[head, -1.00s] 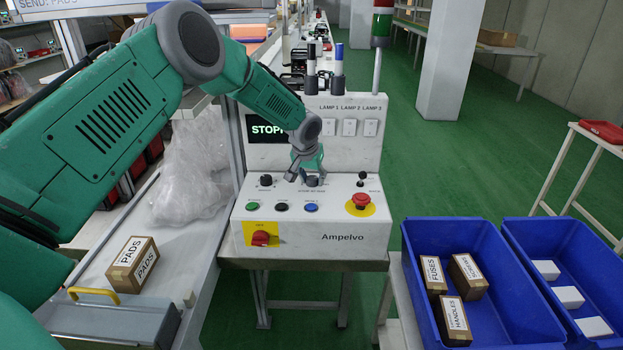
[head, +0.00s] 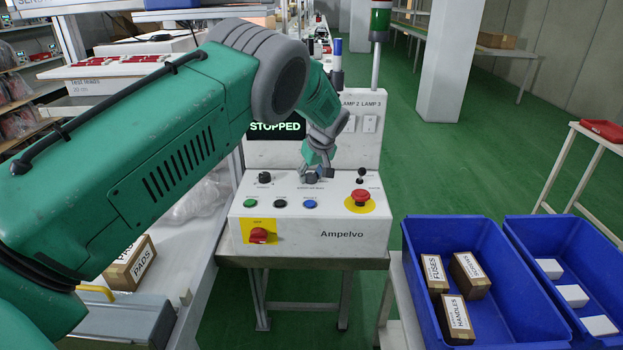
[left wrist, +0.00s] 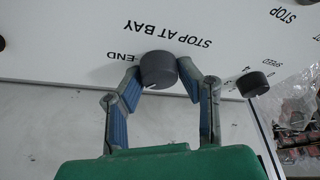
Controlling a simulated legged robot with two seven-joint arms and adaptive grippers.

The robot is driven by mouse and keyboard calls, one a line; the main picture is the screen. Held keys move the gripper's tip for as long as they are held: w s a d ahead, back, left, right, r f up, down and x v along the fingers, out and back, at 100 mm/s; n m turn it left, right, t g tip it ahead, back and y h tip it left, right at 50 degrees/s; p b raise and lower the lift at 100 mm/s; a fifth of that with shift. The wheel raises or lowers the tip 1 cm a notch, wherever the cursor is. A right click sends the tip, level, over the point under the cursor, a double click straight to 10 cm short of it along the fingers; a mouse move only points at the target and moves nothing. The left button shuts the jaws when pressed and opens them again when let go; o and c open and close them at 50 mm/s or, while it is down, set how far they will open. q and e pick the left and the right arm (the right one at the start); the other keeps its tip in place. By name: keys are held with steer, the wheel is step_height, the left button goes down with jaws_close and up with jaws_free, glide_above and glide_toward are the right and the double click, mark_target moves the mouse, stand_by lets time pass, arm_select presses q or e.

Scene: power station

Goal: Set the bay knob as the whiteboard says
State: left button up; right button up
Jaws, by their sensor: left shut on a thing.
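The bay knob (left wrist: 158,71) is a dark grey round knob on the white panel (left wrist: 60,35). It shows in the left wrist view beside the "STOP AT BAY" and "END" lettering. My left gripper (left wrist: 160,74) has its two blue-padded fingers on either side of the knob, shut on it. In the head view my left gripper (head: 316,178) is at the back middle of the white Ampelvo control box (head: 295,240) and hides most of the knob. Its exact setting cannot be read. The whiteboard's message is not legible here. My right gripper is not in view.
The box also carries a speed knob (head: 264,178), green, black and blue buttons, a red emergency button (head: 361,197), a small lever (head: 361,175) and a red switch (head: 258,236). A display reads STOPPED (head: 275,127). Blue bins (head: 410,245) stand right.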

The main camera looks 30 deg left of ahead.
arm_select(q)
steer(key=shift+d+n, duration=0.1)
steer(key=shift+n, duration=0.5)
steer(key=shift+w, duration=0.1)
steer(key=o, duration=1.1)
steer(key=shift+d+r, duration=0.1)
steer(key=shift+r, duration=0.15)
steer(key=v, duration=1.1)
steer(key=shift+w+d+r, duration=0.15)
steer(key=shift+w+d, duration=0.05)
steer(key=shift+d, duration=0.15)
